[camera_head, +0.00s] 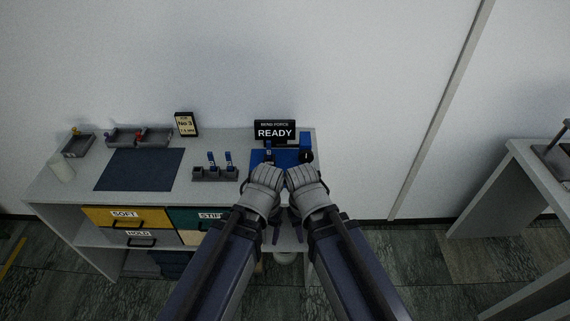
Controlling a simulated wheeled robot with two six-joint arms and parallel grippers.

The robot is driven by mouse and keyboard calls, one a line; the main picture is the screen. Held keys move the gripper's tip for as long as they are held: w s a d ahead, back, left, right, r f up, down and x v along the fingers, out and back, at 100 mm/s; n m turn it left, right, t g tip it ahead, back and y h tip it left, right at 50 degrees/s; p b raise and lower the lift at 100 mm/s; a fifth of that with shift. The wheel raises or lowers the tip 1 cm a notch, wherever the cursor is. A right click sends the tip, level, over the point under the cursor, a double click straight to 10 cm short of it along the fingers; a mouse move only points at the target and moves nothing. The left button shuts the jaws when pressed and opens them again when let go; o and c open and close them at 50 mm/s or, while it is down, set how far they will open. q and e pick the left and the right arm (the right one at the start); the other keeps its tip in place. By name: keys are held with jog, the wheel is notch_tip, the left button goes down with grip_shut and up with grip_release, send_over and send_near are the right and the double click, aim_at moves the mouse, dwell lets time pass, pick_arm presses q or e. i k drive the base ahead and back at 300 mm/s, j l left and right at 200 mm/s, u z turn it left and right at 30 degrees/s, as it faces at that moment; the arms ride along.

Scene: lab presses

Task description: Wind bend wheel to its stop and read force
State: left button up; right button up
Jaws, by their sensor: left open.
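The bend press is a blue fixture (259,157) at the right end of the grey bench. A blue post (305,140) stands at its right, with a dark round part (308,156) that may be the wheel. Behind it a black display (275,131) reads "BEND FORCE" and "READY". My left gripper (267,178) and right gripper (302,178) are side by side at the press's front edge and hide much of it. My left gripper is open. The fingers of my right gripper are hidden, and I cannot tell whether either touches the press.
A grey rack (215,174) with blue-topped pieces stands left of the press. Drawers (127,217) sit below; another table (525,170) stands right.

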aim_at(305, 156)
jog(key=j+z, duration=0.1)
jog(key=z, duration=0.8)
jog(key=k+j+z, duration=0.1)
jog(key=j+z, duration=0.3)
jog(key=k+j+z, duration=0.15)
jog(key=z, duration=0.25)
jog(key=k+j+z, duration=0.2)
jog(key=j+z, duration=0.2)
jog(key=k+j+z, duration=0.1)
jog(key=k+j, duration=0.3)
jog(key=k+j+z, duration=0.15)
jog(key=k+j, duration=0.2)
jog(key=k, duration=0.25)
